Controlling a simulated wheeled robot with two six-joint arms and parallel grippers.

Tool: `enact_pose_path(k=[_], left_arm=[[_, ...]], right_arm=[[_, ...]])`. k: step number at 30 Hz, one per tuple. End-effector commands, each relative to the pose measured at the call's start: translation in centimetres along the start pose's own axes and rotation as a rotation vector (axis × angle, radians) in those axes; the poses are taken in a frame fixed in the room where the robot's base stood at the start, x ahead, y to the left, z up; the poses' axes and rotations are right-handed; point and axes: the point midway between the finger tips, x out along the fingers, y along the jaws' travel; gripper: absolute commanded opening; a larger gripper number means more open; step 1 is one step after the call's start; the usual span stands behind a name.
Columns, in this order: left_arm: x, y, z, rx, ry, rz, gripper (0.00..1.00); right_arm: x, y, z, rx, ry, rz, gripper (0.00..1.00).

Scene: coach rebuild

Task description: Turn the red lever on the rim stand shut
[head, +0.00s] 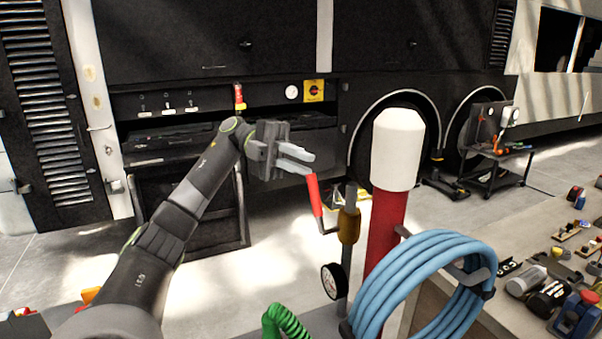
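The red lever (315,195) slants down on a bent metal arm that meets a brass-coloured valve body (349,226) on a grey upright pipe (343,292). A round dial gauge (332,281) sits on the pipe below the valve. I cannot tell whether the lower finger touches the lever. My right gripper is not in view.
A red post with a white cap (398,150) stands right of the valve, with a coiled blue hose (385,292) in front. A green coiled hose (284,322) is below. A bench with tools (500,240) is at right. A dark coach (270,45) stands behind.

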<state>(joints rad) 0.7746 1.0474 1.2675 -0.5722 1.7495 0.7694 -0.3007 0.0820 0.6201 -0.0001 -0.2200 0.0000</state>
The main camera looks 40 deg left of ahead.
Motion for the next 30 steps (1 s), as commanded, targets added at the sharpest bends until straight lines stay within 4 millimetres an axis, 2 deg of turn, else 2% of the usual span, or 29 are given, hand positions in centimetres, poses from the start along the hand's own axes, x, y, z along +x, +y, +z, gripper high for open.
enact_pose_path(k=[1, 3, 18, 30], left_arm=[[-0.2, 0.1, -0.3, 0.002, -0.002, -0.008, 0.07], [-0.4, 0.4, -0.9, 0.014, -0.004, -0.031, 0.0], [-1.3, 2.0, -6.5, 0.087, -0.076, -0.273, 0.0], [-1.0, 2.6, -9.7, 0.032, -0.239, -0.439, 0.0]], right_arm=[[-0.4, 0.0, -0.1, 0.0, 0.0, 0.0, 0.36], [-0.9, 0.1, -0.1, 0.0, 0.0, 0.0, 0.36], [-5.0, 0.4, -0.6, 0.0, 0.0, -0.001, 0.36], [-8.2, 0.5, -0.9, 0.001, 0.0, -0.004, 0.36]])
